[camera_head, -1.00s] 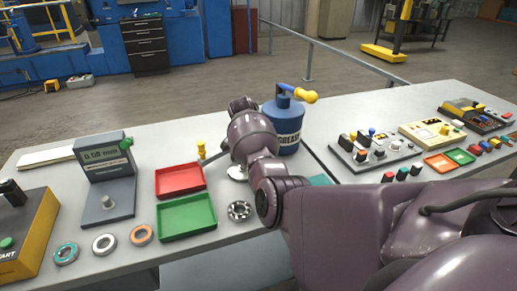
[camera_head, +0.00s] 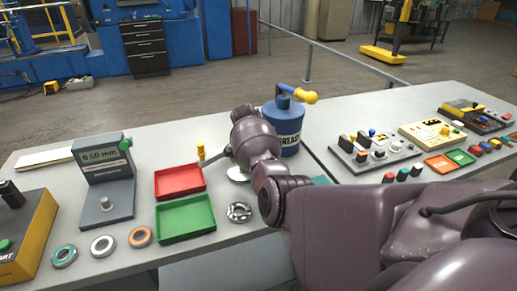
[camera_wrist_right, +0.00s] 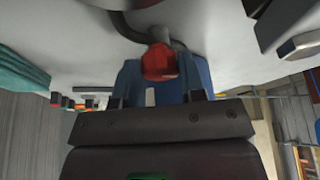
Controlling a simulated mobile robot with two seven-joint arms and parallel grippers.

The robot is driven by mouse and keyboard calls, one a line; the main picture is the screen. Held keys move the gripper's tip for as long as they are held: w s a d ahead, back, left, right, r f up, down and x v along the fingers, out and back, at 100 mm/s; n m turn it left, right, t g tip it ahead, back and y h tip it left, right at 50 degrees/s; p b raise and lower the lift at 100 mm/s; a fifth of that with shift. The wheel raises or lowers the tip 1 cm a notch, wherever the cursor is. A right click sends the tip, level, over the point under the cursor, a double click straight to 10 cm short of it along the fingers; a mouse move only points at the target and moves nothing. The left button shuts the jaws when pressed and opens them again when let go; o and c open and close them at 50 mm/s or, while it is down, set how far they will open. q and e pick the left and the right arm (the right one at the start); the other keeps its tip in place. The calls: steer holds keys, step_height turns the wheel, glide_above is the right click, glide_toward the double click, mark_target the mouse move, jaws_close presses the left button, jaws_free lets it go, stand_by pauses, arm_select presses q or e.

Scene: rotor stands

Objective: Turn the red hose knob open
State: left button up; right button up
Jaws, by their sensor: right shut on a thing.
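The red hose knob (camera_wrist_right: 160,62) shows in the right wrist view at upper middle, with a dark hose running behind it. My right gripper (camera_wrist_right: 153,98) is shut on it; the exact contact of the fingertips is hard to see. The blue grease drum (camera_head: 290,125) stands on the table, right beside my right wrist in the head view. There, my own arm hides the knob and the right gripper. My left gripper is in neither view.
A red tray (camera_head: 180,181) and a green tray (camera_head: 186,218) lie left of my arm, with a bearing ring (camera_head: 239,212) close by. A gauge stand (camera_head: 106,180) is farther left. A switch panel (camera_head: 374,152) lies to the right.

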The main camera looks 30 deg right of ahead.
steer(key=shift+s+r+n+p, duration=0.15)
steer(key=shift+n+p, duration=0.35)
steer(key=shift+p, duration=0.3)
steer(key=n+t+p, duration=0.1)
steer(key=n+p, duration=0.2)
steer(key=p, duration=0.1)
steer(key=shift+s+y, duration=0.1)
steer(key=shift+y, duration=0.2)
steer(key=shift+d+n+t+p, duration=0.1)
steer(key=shift+n+t+p, duration=0.25)
steer(key=shift+n, duration=0.25)
steer(key=shift+n+p, duration=0.3)
steer(key=shift+n, duration=0.1)
steer(key=n, duration=0.1)
steer(key=n+t+y, duration=0.1)
steer(key=shift+s+d+f+n+p, duration=0.1)
steer(key=shift+f+n+p, duration=0.1)
steer(key=shift+n+p, duration=0.15)
steer(key=n+y, duration=0.1)
steer(key=n, duration=0.1)
steer(key=n+y, duration=0.1)
steer(key=n, duration=0.1)
steer(key=shift+d+n+t, duration=0.1)
steer(key=shift+n+t, duration=0.25)
